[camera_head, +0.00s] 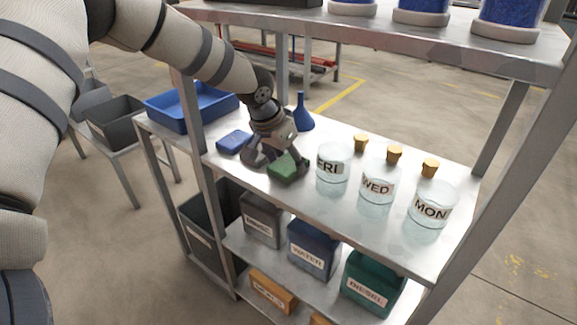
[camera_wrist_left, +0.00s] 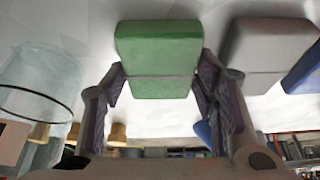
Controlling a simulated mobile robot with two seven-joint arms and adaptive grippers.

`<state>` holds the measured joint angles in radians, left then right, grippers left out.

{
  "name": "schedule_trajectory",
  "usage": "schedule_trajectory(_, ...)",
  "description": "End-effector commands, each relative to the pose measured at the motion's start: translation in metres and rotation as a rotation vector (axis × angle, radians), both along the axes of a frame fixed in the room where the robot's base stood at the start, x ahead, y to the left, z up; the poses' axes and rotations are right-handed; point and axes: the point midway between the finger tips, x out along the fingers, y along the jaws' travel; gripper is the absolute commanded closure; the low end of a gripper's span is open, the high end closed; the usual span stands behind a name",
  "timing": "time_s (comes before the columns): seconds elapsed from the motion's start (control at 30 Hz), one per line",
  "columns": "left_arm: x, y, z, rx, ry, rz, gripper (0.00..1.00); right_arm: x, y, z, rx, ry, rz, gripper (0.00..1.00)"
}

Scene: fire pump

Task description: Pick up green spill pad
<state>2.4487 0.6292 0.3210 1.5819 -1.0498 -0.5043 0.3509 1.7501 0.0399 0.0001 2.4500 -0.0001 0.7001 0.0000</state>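The green spill pad (camera_head: 283,169) is a small block at the upper shelf's front, left of the FRI jar. In the left wrist view the pad (camera_wrist_left: 158,55) sits between both fingers, one against each side, with no clear gap. The wrist view shows the same gripper (camera_wrist_left: 160,82). I cannot tell whether the pad touches the shelf. My right gripper is not in view.
A grey pad (camera_wrist_left: 265,50) and a blue pad (camera_head: 234,142) lie beside it. Glass jars labelled FRI (camera_head: 333,165), WED (camera_head: 377,184) and MON (camera_head: 430,207) stand to the right, with corks behind. A blue funnel (camera_head: 303,118) stands behind. An upper shelf (camera_head: 400,35) overhangs the back.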

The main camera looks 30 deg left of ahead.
Motion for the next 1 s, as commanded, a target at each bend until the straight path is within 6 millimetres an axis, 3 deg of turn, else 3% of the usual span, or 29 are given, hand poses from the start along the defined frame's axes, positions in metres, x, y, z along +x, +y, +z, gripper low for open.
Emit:
schedule_trajectory(0.33,-0.003,-0.002,-0.003,-0.005,0.015,-0.002,0.65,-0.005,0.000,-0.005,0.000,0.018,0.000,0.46)
schedule_trajectory(0.6,-0.003,-0.001,0.041,0.000,0.004,0.000,0.66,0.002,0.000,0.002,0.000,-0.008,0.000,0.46)
schedule_trajectory(0.83,-0.057,0.006,0.049,0.000,-0.009,-0.002,0.66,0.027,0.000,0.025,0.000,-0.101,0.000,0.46)
schedule_trajectory(1.0,-0.111,0.014,0.039,0.000,0.007,0.000,0.66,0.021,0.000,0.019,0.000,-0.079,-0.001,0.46)
